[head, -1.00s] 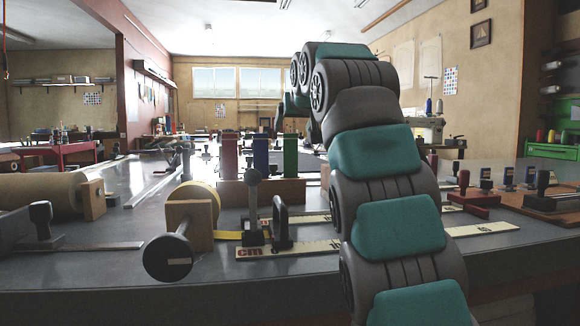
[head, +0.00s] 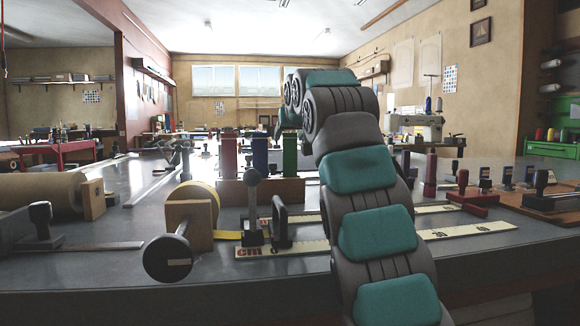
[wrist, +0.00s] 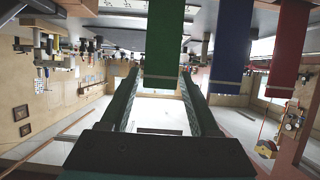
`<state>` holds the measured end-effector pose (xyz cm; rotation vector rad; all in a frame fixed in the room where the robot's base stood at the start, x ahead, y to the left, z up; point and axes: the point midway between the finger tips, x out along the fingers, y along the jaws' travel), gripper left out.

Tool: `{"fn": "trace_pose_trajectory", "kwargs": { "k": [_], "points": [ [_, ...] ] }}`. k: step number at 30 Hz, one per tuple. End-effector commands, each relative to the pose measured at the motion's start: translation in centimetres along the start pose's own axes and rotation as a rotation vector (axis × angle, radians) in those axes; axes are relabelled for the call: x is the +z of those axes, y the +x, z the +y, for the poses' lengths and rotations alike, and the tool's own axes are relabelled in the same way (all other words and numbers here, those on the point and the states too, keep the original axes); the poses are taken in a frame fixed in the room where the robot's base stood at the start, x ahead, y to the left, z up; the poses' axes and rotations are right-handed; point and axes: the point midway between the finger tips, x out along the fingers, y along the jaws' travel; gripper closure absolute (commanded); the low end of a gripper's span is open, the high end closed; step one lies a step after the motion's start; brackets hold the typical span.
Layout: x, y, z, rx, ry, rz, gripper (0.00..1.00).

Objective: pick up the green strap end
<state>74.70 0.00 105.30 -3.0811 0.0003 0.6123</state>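The green strap end (head: 290,158) stands upright at the right of a row of three on a brown wooden block (head: 262,192). The blue strap end (head: 260,157) and the red one (head: 230,157) are to its left. In the wrist view, which appears upside down, the green strap (wrist: 164,40) shows between the tips of my gripper (wrist: 158,74). My gripper is open, with a finger on each side in the picture. I cannot tell whether the strap is within the fingers or just beyond them. In the head view my arm hides most of the gripper.
A yellow tape roll (head: 203,205) on a wooden stand is at left. A ruler (head: 300,249) lies in front, with upright tools on it. Stamps (head: 463,185) stand at right. A canvas roll (head: 45,193) lies at far left.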

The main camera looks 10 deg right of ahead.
Motion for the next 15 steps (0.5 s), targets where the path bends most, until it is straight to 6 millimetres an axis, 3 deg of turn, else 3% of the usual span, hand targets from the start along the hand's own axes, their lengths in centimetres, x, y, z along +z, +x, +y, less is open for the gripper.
{"fn": "trace_pose_trajectory", "kwargs": {
  "k": [2, 15],
  "points": [
    [0.0, 0.0, 0.0, 0.0, 0.0, 0.0, 0.48],
    [0.01, 0.0, 0.0, 0.0, 0.0, 0.0, 0.97]
  ]
}}
